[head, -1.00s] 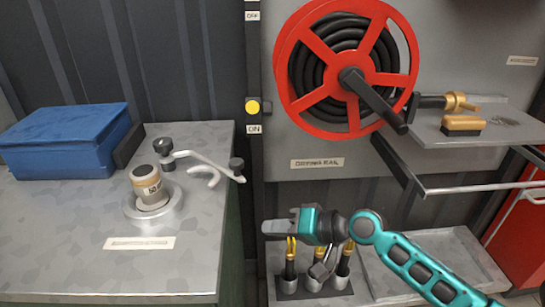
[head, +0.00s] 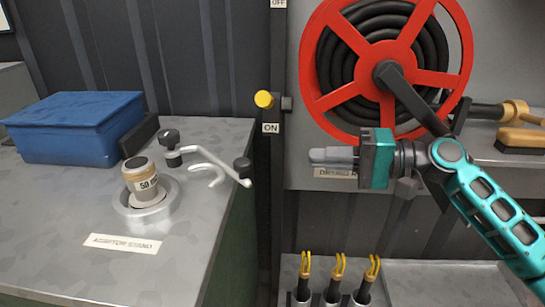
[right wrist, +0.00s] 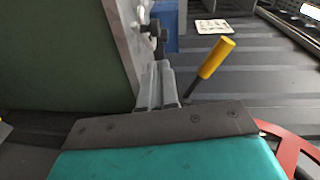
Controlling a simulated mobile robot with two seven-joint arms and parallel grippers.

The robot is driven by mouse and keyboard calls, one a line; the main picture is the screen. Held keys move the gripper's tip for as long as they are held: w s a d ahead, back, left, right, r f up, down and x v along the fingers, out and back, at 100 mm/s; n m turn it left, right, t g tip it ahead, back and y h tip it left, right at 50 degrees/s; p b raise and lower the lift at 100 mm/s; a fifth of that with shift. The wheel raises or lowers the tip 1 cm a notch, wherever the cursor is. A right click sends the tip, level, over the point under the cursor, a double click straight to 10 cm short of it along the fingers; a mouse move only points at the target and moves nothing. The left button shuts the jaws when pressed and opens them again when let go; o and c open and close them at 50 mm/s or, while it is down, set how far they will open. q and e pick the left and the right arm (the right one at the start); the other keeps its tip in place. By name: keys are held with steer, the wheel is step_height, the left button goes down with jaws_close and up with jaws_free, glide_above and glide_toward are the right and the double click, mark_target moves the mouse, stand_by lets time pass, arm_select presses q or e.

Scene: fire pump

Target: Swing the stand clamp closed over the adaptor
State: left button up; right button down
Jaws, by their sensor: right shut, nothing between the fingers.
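The adaptor (head: 141,184), a tan and grey cylinder marked 50 with a dark top, stands upright in the round adaptor stand (head: 150,219) on the grey bench. My left gripper is out of view.
A yellow-ended lever (head: 264,100) on a post with an ON label stands between bench and reel; it appears close beside the fingers in the right wrist view (right wrist: 216,59). A blue box (head: 75,128) sits at the bench's back left. A red hose reel (head: 330,98) hangs right.

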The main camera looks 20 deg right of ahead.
steer(key=x, duration=1)
steer(key=shift+p, duration=0.3)
